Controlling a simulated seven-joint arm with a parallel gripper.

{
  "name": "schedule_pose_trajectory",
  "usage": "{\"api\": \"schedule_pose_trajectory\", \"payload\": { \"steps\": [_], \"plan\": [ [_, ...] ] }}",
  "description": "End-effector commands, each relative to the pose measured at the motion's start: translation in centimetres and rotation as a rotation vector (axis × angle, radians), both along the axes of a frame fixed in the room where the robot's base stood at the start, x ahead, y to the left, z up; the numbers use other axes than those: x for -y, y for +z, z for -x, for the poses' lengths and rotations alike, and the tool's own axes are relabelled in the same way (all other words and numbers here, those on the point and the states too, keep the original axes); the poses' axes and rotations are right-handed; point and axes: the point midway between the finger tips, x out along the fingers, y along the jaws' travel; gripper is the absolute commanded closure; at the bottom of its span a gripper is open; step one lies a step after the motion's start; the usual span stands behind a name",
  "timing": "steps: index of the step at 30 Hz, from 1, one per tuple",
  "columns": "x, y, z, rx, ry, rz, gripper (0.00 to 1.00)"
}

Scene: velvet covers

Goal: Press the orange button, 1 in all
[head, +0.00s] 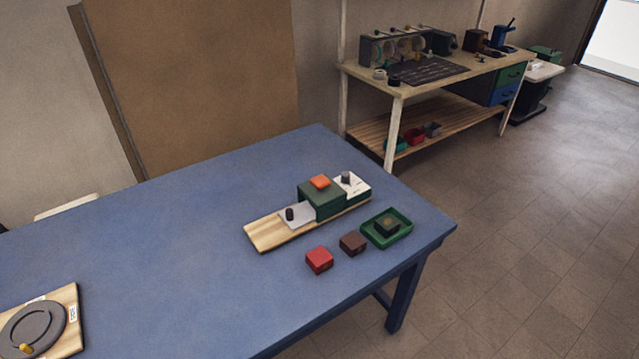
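The orange button (320,182) sits on top of a dark green box (321,198). The box stands on a wooden board (267,235) on the blue table (180,220), right of the table's middle. The button's top faces up and nothing covers it. I cannot tell from this view whether it is pressed down. My gripper is not in view.
The board also bears a grey plate with a black knob (290,214) and a white plate with a grey knob (346,177). A red block (319,260), a brown block (353,243) and a green tray (404,240) holding a dark block lie in front. A round dial (33,325) is front left.

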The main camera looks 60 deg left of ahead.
Motion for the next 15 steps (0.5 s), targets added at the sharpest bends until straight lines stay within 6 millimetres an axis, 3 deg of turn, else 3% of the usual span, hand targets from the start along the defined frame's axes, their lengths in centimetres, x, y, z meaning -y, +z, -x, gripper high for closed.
{"api": "schedule_pose_trajectory", "payload": {
  "steps": [3, 15],
  "plan": [
    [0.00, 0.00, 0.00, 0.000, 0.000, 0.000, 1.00],
    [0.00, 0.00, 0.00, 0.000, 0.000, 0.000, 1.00]
  ]
}}
